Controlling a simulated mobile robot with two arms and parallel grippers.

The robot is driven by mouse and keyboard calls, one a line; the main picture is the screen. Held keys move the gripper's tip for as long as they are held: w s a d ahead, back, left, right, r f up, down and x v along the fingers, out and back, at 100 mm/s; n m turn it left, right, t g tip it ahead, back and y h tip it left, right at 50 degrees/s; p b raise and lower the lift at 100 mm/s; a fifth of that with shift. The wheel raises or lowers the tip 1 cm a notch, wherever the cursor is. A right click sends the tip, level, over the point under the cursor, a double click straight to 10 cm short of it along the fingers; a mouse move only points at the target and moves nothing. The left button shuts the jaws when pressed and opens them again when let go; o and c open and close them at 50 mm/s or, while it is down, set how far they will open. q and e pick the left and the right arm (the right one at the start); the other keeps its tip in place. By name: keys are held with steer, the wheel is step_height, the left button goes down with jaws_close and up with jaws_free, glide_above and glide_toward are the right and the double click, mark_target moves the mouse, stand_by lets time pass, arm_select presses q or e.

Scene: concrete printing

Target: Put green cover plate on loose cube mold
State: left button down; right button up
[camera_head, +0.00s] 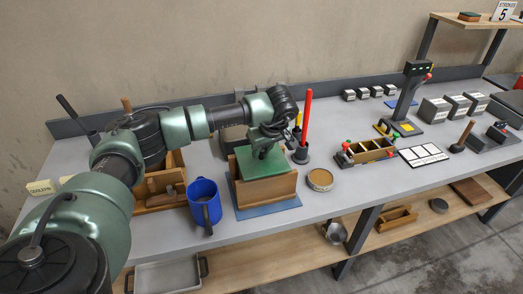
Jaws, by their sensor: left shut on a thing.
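The green cover plate (272,166) lies flat at the top of a wooden box (266,192), which stands on a blue mat (240,212) near the bench's front edge. My left gripper (262,153) reaches down over the plate and is shut on it; the fingertips are small and partly hidden. Whether the plate is free of the box cannot be told. I cannot tell which one is the loose cube mold. My right gripper is not in view.
A blue jug (205,206) stands left of the box. A holder with a red-handled tool (307,120) and a round tin (320,180) stand to its right. A black press stand (408,95) and grey cubes (434,109) are farther right.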

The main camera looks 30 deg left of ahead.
arm_select(q)
steer(key=shift+f, duration=0.6)
steer(key=shift+f, duration=0.15)
steer(key=c, duration=1.2)
jaws_free()
steer(key=shift+o, duration=0.2)
